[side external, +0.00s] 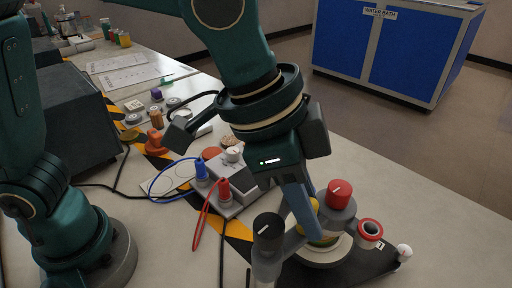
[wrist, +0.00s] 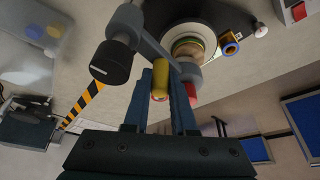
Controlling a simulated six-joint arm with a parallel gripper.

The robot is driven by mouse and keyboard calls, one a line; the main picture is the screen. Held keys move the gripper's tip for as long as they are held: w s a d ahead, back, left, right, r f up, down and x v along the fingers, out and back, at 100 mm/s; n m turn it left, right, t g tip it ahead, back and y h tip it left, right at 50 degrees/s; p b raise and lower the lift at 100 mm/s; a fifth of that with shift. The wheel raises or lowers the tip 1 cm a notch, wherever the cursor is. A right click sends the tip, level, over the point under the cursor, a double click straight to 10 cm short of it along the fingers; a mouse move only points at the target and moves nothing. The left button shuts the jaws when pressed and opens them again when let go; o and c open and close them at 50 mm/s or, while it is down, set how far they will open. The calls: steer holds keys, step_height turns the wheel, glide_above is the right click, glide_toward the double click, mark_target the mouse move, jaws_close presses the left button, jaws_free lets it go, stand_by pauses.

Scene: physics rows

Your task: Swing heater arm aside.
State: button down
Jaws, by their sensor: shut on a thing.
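The heater arm (side external: 292,243) is a grey bar running from a post with a black knob (side external: 268,228) to a part with a red knob (side external: 339,190) over a round plate. In the wrist view the grey bar (wrist: 155,45) crosses just beyond my fingertips, and the black knob (wrist: 108,62) is to the left. A yellow handle (wrist: 160,82) shows between my fingers. My gripper (side external: 305,212) reaches down beside the red knob and is shut on the yellow handle. The fingers partly hide the handle in the side view.
A red-ringed socket (side external: 370,230) and a white-topped knob (side external: 404,252) sit right of the plate on a dark base. A grey box with blue (side external: 201,170) and red (side external: 224,188) plugs and cables stands left. The bench right of the base is clear.

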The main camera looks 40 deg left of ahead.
steer(key=m, duration=0.1)
steer(key=d+m, duration=0.1)
steer(key=m+g+h, duration=0.1)
steer(key=shift+s+d, duration=0.25)
steer(key=shift+d, duration=0.15)
steer(key=shift+s+d+r+m+g, duration=0.1)
steer(key=shift+s+d+m+g, duration=0.5)
steer(key=shift+m, duration=1.15)
steer(key=shift+s+d+f+m+g, duration=0.1)
steer(key=shift+s+d+m+g, duration=0.5)
steer(key=shift+m, duration=1.2)
steer(key=shift+s+d+r+m+g, duration=0.1)
steer(key=shift+s+d+m+g, duration=0.5)
steer(key=shift+m, duration=1.15)
steer(key=shift+s+a+g, duration=0.15)
steer(key=shift+a+g, duration=0.05)
steer(key=shift+g, duration=0.1)
steer(key=c, duration=0.7)
jaws_free()
